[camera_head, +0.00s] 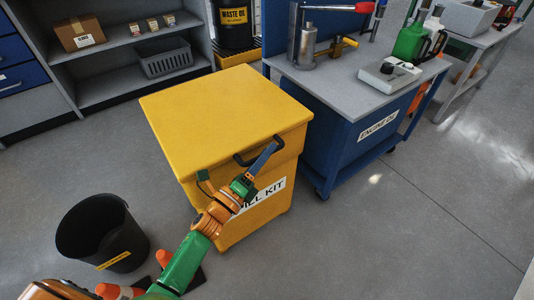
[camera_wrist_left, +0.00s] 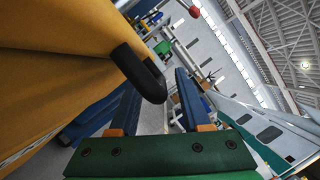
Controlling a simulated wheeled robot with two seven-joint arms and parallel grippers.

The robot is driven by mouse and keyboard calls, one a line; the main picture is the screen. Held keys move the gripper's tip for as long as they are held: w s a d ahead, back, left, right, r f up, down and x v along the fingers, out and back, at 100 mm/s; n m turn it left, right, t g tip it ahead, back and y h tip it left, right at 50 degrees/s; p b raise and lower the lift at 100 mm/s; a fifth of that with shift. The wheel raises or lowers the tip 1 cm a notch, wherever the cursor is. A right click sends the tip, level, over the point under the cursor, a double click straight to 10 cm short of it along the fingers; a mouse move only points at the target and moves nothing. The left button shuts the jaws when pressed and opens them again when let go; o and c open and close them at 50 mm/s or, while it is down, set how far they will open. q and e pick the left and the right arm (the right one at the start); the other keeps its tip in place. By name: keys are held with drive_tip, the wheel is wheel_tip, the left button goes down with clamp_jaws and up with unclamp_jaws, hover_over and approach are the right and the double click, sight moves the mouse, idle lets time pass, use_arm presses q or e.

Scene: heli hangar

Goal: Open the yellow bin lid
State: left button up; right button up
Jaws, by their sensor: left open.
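The yellow bin (camera_head: 262,207) stands on the floor in the middle of the head view, with a partly covered "spill kit" label on its front. Its flat yellow lid (camera_head: 225,112) is down. A black handle (camera_head: 243,160) sticks out at the lid's front edge. My left gripper (camera_head: 273,148) is open at the handle. In the left wrist view the black handle (camera_wrist_left: 140,72) reaches into the space between the two blue fingers (camera_wrist_left: 157,84), nearer the left finger. I cannot tell whether they touch. My right gripper is not in view.
A blue cart (camera_head: 340,125) with bottles and tools stands close to the bin's right. A black bucket (camera_head: 85,225) and orange cones (camera_head: 164,257) are on the floor at lower left. Shelves (camera_head: 130,75) stand behind. The floor at right is clear.

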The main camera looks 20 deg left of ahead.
use_arm(q)
drive_tip(key=shift+w, duration=0.1)
clamp_jaws()
idle(1.4)
